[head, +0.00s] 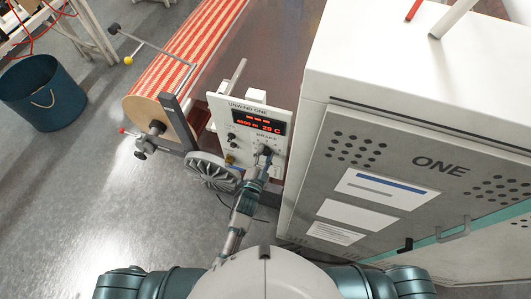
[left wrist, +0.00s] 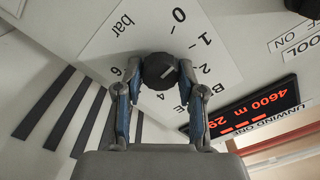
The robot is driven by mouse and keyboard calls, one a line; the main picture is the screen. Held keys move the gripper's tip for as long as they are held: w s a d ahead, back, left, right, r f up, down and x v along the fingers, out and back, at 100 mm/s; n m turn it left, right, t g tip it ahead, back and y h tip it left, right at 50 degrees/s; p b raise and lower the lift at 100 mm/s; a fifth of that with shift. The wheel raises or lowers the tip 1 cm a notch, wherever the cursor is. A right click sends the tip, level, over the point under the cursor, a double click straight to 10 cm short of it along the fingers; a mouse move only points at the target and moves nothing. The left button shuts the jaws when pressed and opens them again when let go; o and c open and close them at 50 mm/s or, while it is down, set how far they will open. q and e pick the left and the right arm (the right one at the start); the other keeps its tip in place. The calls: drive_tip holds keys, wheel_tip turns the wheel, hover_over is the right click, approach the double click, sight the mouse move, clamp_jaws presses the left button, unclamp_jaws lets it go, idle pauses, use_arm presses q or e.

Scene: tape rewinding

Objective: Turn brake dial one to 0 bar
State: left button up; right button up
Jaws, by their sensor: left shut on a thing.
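The brake dial is a dark round knob (left wrist: 158,68) with a short white mark, on a white scale plate (left wrist: 135,38) marked 0, 1, 2, 4, 6 and bar. The white mark slants to the right, away from the 0; its exact reading is hard to tell. My left gripper (left wrist: 159,78) is shut on the knob, one blue-grey finger on each side. In the head view, my left gripper (head: 264,156) reaches the UNWIND ONE panel (head: 222,108) and mostly hides the dial. My right gripper is not in view.
A red display (head: 258,122) sits on the panel above the dial. A spoked handwheel (head: 212,172) and a red-striped roll (head: 180,70) are to the left. A large white cabinet (head: 400,65) marked ONE stands close on the right. A blue bin (head: 45,100) stands far left.

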use_arm(q)
drive_tip(key=shift+s+a+f+n+p, duration=0.1)
drive_tip(key=shift+f+n+p, duration=0.2)
drive_tip(key=shift+n, duration=0.45)
drive_tip(key=shift+s+f+n+p, duration=0.15)
drive_tip(key=shift+n+p, duration=0.15)
drive_tip(key=shift+n, duration=0.45)
drive_tip(key=shift+w+n, duration=0.1)
drive_tip(key=shift+n, duration=0.3)
drive_tip(key=o, duration=1.1)
drive_tip(key=shift+o, duration=0.2)
drive_tip(key=shift+w+r, duration=0.1)
drive_tip(key=shift+r, duration=0.05)
drive_tip(key=v, duration=1.2)
